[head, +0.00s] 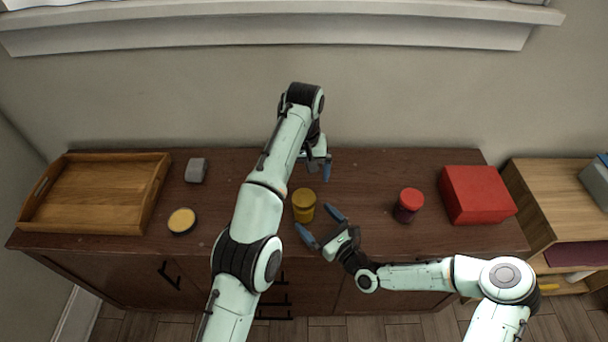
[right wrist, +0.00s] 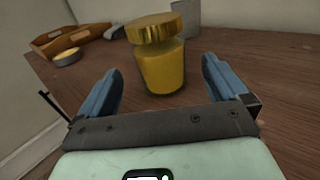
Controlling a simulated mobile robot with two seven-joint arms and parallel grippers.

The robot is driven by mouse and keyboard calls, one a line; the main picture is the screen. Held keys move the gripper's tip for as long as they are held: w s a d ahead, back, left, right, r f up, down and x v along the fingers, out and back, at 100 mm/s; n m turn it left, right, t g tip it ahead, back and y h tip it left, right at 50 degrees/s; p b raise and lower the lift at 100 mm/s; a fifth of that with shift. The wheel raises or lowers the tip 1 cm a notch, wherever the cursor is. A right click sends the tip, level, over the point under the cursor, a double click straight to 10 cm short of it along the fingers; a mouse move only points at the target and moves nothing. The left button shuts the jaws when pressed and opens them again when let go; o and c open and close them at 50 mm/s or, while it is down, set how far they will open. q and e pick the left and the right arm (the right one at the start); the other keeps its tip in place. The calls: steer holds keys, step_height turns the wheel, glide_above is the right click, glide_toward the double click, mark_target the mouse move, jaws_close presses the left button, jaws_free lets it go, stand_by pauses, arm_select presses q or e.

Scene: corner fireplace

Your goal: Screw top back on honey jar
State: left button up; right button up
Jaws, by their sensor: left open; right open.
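The honey jar (head: 304,213) stands upright on the dark wooden cabinet top, near the middle. Its gold lid (head: 303,195) sits on the jar's mouth. The right wrist view shows the yellow jar (right wrist: 163,70) with the lid (right wrist: 154,29) on top, looking slightly tilted and off-centre; I cannot tell whether it is threaded. My left gripper (head: 315,164) is open behind and above the jar, apart from the lid. My right gripper (head: 319,224) is open at the jar's front right. Its fingers (right wrist: 160,84) point at the jar, one to each side in the wrist view, without gripping it.
A wooden tray (head: 60,190), a small grey block (head: 196,170) and a round yellow-topped tin (head: 182,221) lie to the left. A red-lidded jar (head: 408,204) and a red box (head: 478,195) stand to the right. Bare cabinet top (head: 370,175) lies between the honey jar and red-lidded jar.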

steer(key=v, duration=0.5)
steer(key=shift+s+d, duration=0.1)
steer(key=shift+s, duration=0.1)
stand_by(0.4)
